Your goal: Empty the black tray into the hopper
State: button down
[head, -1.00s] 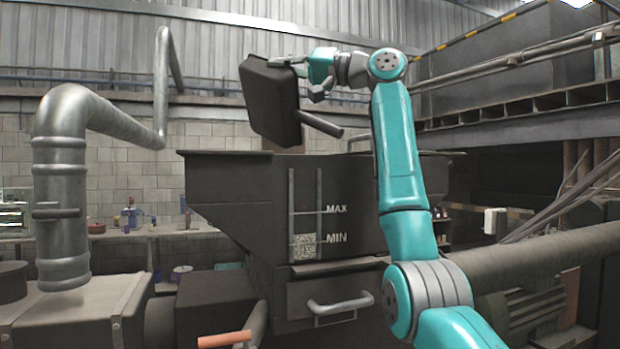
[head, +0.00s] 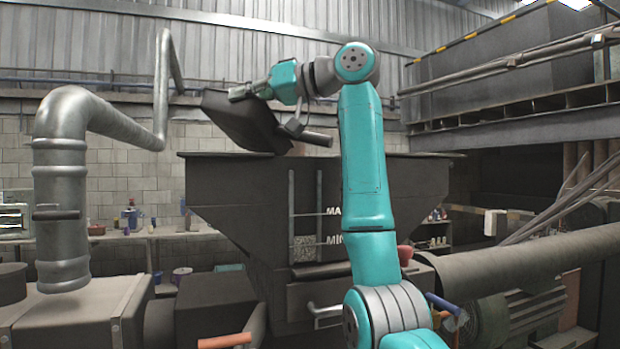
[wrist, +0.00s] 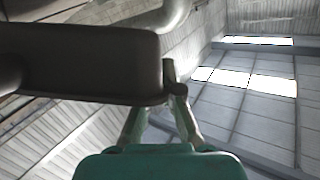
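The black tray (head: 238,122) is up over the left part of the dark hopper (head: 235,185), tilted, with its right end lower and near the hopper's rim. My gripper (head: 245,93) is at the tray's upper side and shut on its edge. In the wrist view the tray (wrist: 80,62) fills the upper left, and my gripper's fingers (wrist: 168,95) meet its right end. The inside of the tray and of the hopper cannot be seen. The level window on the hopper's front shows speckled material near the MIN mark.
A grey metal pipe (head: 62,190) stands at the left, with a thinner bent pipe behind it. A bench (head: 150,232) with small bottles runs along the block wall. A large pipe (head: 530,255) and a raised platform (head: 520,115) are on the right. Air above the hopper's right side is free.

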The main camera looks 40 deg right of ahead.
jog(key=w+a, duration=0.1)
jog(key=w, duration=0.4)
jog(key=w+a+f+n+h+b, duration=0.1)
jog(key=w, duration=0.4)
jog(key=w+a+f+n+h+b, duration=0.1)
jog(key=w+a, duration=0.1)
jog(key=w, duration=0.3)
jog(key=shift+w+f+g, duration=0.2)
jog(key=shift+f+g, duration=0.05)
jog(key=shift+g, duration=0.15)
jog(key=shift+n+g+h, duration=0.3)
jog(key=shift+n+h, duration=0.4)
jog(key=shift+s+a+f+b, duration=0.45)
jog(key=shift+s+f, duration=0.15)
jog(key=shift+s, duration=2.05)
jog(key=shift+s+a+f+b, duration=0.45)
jog(key=shift+s+f, duration=0.15)
jog(key=shift+s, duration=2)
jog(key=shift+s+a+f+b, duration=0.45)
jog(key=shift+s+f, duration=0.15)
jog(key=shift+s, duration=2.05)
